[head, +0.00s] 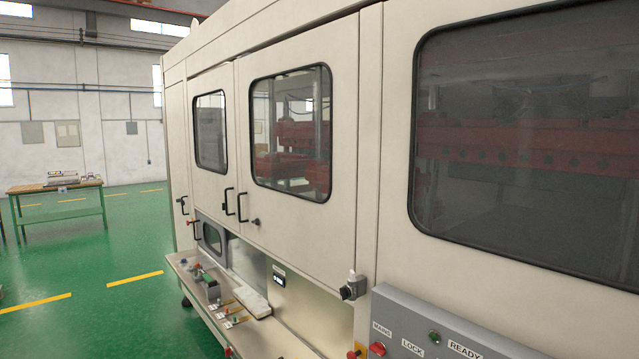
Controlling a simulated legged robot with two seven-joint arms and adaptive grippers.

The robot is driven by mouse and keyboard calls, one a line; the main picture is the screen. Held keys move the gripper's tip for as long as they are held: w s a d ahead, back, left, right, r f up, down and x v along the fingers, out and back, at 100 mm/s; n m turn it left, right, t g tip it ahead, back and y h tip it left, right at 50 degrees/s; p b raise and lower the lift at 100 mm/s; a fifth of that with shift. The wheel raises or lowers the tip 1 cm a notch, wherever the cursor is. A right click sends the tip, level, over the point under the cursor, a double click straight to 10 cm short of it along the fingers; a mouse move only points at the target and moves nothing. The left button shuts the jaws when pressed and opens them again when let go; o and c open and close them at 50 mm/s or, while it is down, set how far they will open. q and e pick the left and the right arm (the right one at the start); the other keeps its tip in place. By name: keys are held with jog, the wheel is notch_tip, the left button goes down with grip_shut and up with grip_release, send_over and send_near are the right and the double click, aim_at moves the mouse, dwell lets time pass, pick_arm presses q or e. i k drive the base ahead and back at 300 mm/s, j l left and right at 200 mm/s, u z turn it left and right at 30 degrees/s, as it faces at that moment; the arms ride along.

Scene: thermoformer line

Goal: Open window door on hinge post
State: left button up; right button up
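A tall beige machine cabinet fills the middle and right of the head view. A window door (345,130) with a dark-rimmed, rounded window (291,133) is closed in its front; red machinery shows behind the glass. A black bar handle (241,207) is on its left edge. A narrower window door (213,80) stands closed to its left, with its own black handle (227,201). The hinge post (369,150) appears to be the upright strip right of the wider door; no hinges are clear. Neither of my grippers is in view.
A ledge (285,335) with knobs and a white block runs below the doors. Open green floor (100,260) and a bench (60,188) lie left.

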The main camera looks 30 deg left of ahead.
aim_at(318, 238)
jog(key=i+j, duration=0.1)
jog(key=j, duration=0.3)
jog(key=i+j, duration=0.15)
jog(key=j, duration=0.2)
jog(key=i+j, duration=0.1)
jog(key=j, duration=0.3)
jog(key=i+j, duration=0.1)
jog(key=j, duration=0.25)
jog(key=i+j, duration=0.15)
jog(key=j, duration=0.25)
jog(key=i+j, duration=0.1)
jog(key=j, duration=0.25)
